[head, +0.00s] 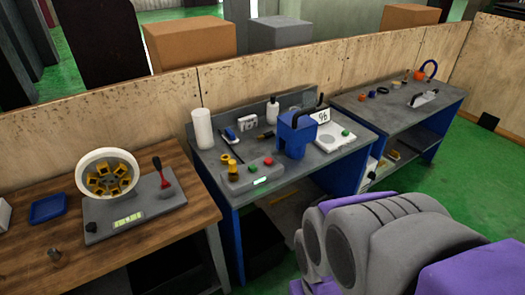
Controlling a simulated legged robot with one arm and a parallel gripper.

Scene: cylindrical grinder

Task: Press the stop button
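A grey control box (253,174) sits at the front left of the middle workbench (228,198). A red button (268,161) is on its top, to the right of a green button (252,168) and a yellow knob (233,174). A small lit display shows on the box's front. No label on the red button can be read. The grey and purple arm parts at the lower right are mine. My gripper's fingers do not show, and nothing of mine touches the box.
A blue machine (296,132) and a white panel with a green button (334,138) stand right of the box. A white cylinder (202,128) stands behind it. A wooden table (150,250) is at left, another bench (385,122) at right. Green floor (440,190) is open at right.

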